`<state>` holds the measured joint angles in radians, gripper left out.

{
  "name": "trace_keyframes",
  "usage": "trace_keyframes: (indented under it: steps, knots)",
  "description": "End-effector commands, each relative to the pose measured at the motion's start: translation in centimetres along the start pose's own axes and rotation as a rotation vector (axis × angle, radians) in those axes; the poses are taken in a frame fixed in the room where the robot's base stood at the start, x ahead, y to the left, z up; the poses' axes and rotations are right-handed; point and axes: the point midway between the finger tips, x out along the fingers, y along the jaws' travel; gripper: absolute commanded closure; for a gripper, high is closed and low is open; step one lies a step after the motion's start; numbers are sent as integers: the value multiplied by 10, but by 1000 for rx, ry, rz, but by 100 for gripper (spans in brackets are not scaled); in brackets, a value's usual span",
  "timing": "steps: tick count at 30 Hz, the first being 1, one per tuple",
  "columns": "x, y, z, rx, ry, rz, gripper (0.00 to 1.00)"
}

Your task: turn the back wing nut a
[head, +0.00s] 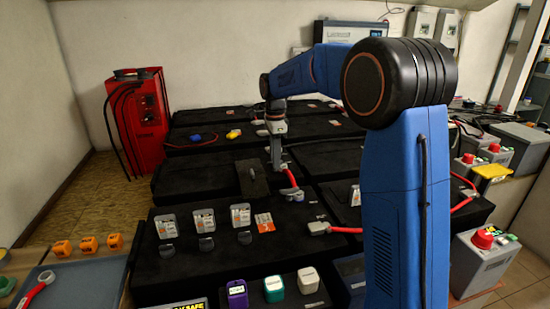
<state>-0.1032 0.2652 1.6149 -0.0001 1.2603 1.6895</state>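My gripper (276,160) points down over the middle of the black battery bench, in front of my blue arm. Its fingers are narrow in this view, and I cannot tell whether they are apart or closed. A red-handled piece (291,190) lies on the black surface just below and right of the fingertips. A dark plate (253,180) stands just left of the gripper. I cannot make out a wing nut; it is too small or hidden behind the gripper.
Several black battery blocks (190,258) fill the middle. A red charger (139,122) stands at the back left. A grey box with a red knob (484,262) stands at the right. A blue-grey tray (85,285) lies at the front left.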

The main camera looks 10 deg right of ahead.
Motion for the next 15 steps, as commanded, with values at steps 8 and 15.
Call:
trace_keyframes:
  steps: [8,15]
  knots:
    - [-8,0,0,0,0,-1,72]
    - [-47,-1,0,0,0,-3,72]
